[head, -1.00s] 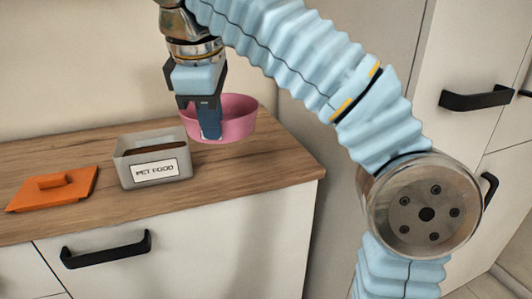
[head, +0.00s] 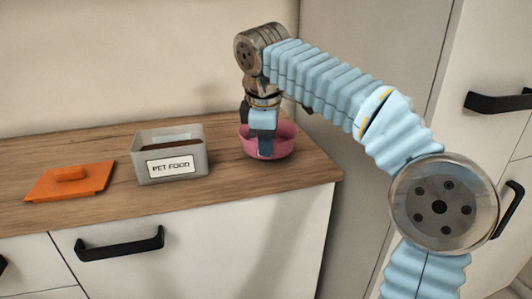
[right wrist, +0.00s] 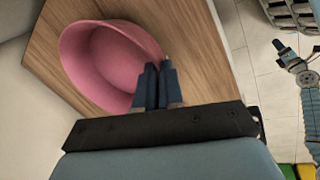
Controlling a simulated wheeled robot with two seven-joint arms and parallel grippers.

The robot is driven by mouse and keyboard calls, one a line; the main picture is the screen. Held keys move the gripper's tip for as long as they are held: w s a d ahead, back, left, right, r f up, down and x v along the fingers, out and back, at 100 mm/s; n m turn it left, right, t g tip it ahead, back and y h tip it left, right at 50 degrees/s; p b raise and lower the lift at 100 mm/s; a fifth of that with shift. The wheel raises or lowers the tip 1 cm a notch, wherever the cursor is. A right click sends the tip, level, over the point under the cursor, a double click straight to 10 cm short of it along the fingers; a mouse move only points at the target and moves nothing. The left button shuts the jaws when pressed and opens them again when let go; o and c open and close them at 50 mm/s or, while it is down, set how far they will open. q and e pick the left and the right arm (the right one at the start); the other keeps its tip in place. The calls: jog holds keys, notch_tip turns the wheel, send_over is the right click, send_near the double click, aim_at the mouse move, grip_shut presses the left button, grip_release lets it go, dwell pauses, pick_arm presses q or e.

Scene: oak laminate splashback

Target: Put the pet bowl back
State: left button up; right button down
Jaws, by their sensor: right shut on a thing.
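The pink pet bowl (head: 284,142) is at the right end of the wooden counter, right of the grey PET FOOD box. It looks upright and empty, and seems to be at the counter surface; whether its base touches cannot be told. My right gripper (head: 264,150) is shut on the near side of the bowl's rim, reaching down from above. In the right wrist view the gripper's fingers (right wrist: 157,86) pinch the edge of the bowl (right wrist: 105,66), with wood beneath it.
The grey PET FOOD box (head: 172,166) stands open with brown contents. An orange lid (head: 70,182) with a handle lies left of it. The counter (head: 215,193) ends just right of the bowl, near a tall cabinet. The wall is behind.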

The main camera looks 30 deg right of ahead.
jog(key=shift+f, duration=0.85)
jog(key=c, duration=1.7)
grip_release()
jog(key=shift+f, duration=0.15)
jog(key=o, duration=0.4)
jog(key=shift+r, duration=0.3)
jog(key=shift+p+v, duration=1)
jog(key=shift+v, duration=4.9)
